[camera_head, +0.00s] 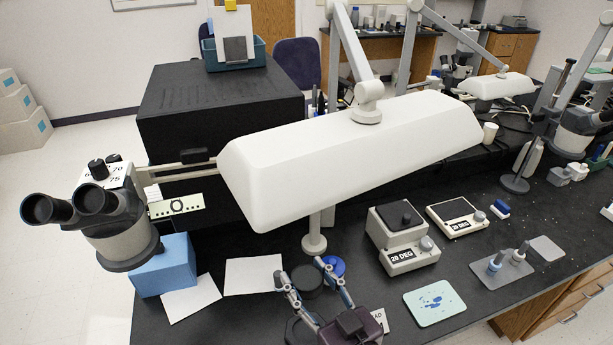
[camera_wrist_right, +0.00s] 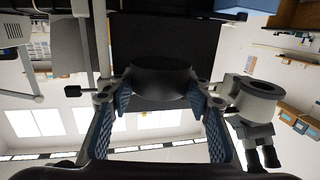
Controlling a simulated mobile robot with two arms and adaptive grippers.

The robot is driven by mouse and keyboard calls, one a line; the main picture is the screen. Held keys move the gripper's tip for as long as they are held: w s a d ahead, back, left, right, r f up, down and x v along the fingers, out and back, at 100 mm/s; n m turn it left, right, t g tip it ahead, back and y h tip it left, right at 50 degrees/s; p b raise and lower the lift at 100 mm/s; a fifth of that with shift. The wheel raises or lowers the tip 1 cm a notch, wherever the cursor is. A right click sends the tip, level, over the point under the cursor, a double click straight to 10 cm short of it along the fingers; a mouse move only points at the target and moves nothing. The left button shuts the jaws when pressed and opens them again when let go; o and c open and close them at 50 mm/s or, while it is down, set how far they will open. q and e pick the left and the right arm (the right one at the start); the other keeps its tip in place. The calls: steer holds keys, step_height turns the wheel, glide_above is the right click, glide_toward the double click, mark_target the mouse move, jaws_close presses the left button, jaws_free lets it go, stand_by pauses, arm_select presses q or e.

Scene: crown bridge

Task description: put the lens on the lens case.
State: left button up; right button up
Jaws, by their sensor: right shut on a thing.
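My right gripper (camera_head: 302,270) reaches in from the bottom of the head view. Its two fingers are shut on a dark round piece, which I take to be the lens (camera_head: 308,283). In the right wrist view the lens (camera_wrist_right: 160,84) sits between the padded fingers of my right gripper (camera_wrist_right: 162,96). A blue round piece (camera_head: 334,265), perhaps the lens case, lies on the bench just behind and right of the right fingertip, partly hidden by it. A dark round shape is partly hidden under the gripper; I cannot tell what it is. My left gripper is out of view.
A white lamp (camera_head: 350,150) on a post hangs over the black bench. A microscope (camera_head: 115,215) and a blue box (camera_head: 165,265) stand to the left. White sheets (camera_head: 252,275) lie left of the gripper.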

steer(key=s+d+r+m+t+h, duration=0.1)
steer(key=d+r+m+h, duration=0.2)
steer(key=d, duration=0.6)
steer(key=s+d+r+m+t+h, duration=0.1)
steer(key=d+h, duration=0.4)
steer(key=d, duration=0.5)
step_height(320, 180, up, 2)
steer(key=shift+s+r+m, duration=0.1)
steer(key=shift+s+m, duration=0.05)
steer(key=shift+m, duration=0.75)
steer(key=a+f+n+y, duration=0.2)
steer(key=a, duration=0.4)
steer(key=w+a+f+n+g+y, duration=0.1)
steer(key=a+f+n+y, duration=0.1)
steer(key=a, duration=0.4)
steer(key=w+a+f+n+g+y, duration=0.1)
steer(key=a+f+n+y, duration=0.1)
steer(key=a+y, duration=0.2)
steer(key=shift+w+a, duration=0.15)
steer(key=shift+a, duration=1.35)
steer(key=shift+f, duration=0.1)
